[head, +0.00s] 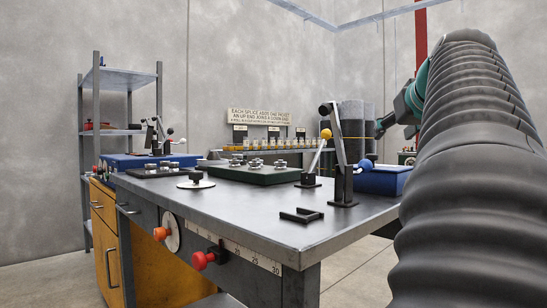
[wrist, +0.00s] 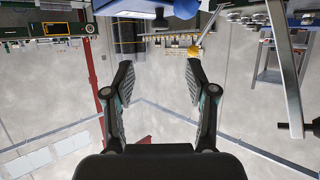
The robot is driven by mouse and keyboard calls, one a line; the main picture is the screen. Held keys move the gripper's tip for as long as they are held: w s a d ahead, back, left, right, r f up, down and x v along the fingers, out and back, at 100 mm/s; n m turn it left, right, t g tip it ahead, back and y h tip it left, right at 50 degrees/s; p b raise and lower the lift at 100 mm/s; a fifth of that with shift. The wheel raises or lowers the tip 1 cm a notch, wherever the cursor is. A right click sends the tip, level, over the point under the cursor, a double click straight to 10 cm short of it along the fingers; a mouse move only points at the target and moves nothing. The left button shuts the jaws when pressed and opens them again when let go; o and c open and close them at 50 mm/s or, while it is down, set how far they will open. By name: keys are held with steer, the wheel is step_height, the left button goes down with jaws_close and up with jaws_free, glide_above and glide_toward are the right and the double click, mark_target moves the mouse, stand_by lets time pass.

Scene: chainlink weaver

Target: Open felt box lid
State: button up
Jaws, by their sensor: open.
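No box in view is marked as felt. A blue box (head: 383,181) sits at the right end of the workbench, behind a black upright lever stand; its lid looks shut. A second blue case (head: 130,160) lies at the far left of the bench. My gripper is open and empty in the wrist view (wrist: 160,82), where the scene appears upside down. A blue surface (wrist: 130,6) shows at the top edge there, apart from the fingertips; I cannot tell which box it is. In the head view my arm mostly hides the gripper.
The workbench (head: 235,207) carries a green board (head: 255,174), a lever with a yellow ball (head: 326,133) and a small black bracket (head: 301,215). Red knobs project from its front. A metal shelf (head: 128,78) stands at the back left. The bench's front right is mostly clear.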

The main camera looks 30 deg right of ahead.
steer(key=x, duration=1.3)
steer(key=shift+w+d+f+b, duration=0.1)
steer(key=shift+w+f+b, duration=0.1)
steer(key=shift+w+b, duration=0.15)
jaws_close()
